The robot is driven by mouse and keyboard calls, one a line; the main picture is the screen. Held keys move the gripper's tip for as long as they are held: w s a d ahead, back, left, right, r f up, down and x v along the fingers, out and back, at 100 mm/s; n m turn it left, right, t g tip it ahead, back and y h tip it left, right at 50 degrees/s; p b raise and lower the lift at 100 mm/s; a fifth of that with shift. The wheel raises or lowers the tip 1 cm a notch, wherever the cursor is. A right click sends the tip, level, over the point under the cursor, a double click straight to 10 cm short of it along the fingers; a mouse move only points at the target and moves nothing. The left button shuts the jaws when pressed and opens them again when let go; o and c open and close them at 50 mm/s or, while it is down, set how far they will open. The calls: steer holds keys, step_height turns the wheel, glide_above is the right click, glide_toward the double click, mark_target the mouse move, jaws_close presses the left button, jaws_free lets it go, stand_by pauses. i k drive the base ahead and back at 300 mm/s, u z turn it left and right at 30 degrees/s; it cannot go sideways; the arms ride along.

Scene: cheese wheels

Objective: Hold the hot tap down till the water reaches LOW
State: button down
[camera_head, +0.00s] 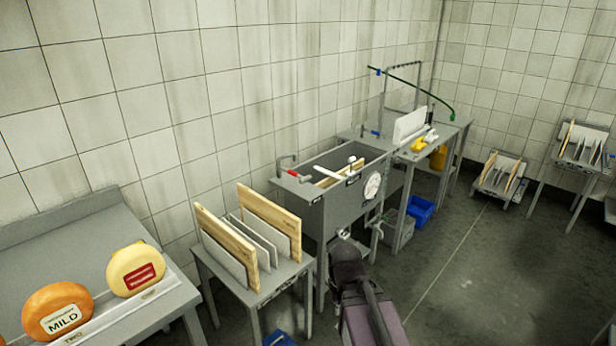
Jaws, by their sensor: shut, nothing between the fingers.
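The grey wash tub (338,212) stands against the wall in the middle of the view. A tap with a red lever (293,173), which looks like the hot tap, is at its left end. The water level and any LOW mark inside cannot be made out. A round white dial (372,186) is on the tub's front. My gripper (343,234) is small and partly hidden at the end of my dark arm. It looks shut and empty, in front of the tub, below and to the right of the red lever and apart from it.
A rack of boards (244,245) stands left of the tub. A blue-handled tap (375,133), a white board (409,127) and a blue crate (420,211) are to the right.

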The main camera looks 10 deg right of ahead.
mark_target(303, 180)
steer(key=z, duration=0.2)
steer(key=i, duration=1.15)
steer(key=u, duration=0.25)
